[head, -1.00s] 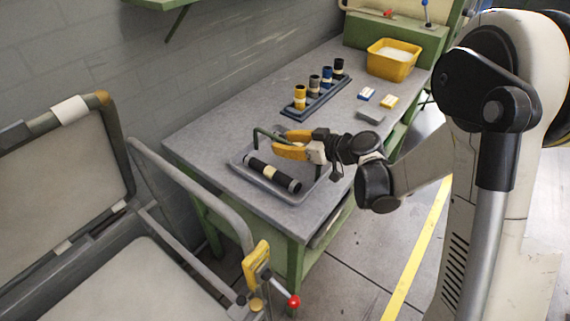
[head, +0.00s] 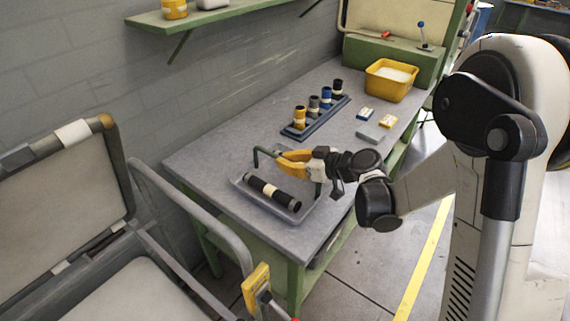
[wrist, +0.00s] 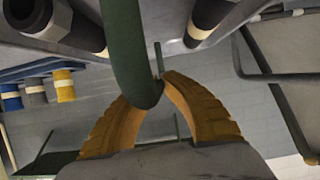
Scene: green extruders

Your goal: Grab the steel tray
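The steel tray (head: 243,187) is a shallow grey tray near the front left end of the workbench, with a dark green bar handle (head: 262,152) arching over it. It seems to rest on the bench top. A black cylinder with a cream band (head: 272,192) lies in it. My gripper (head: 281,158) has yellow-orange fingers and comes from the right at the top of the handle. In the wrist view the fingers of my gripper (wrist: 156,92) close in on the green handle (wrist: 128,45), one on each side. The finger contact is partly hidden by the bar.
A blue-grey rack (head: 322,121) with several upright cylinders stands behind the tray. Small boxes (head: 388,121), a grey block (head: 373,133) and a yellow bin (head: 388,84) are farther back. A grey open case (head: 65,200) stands at left. The bench (head: 205,158) left of the rack is clear.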

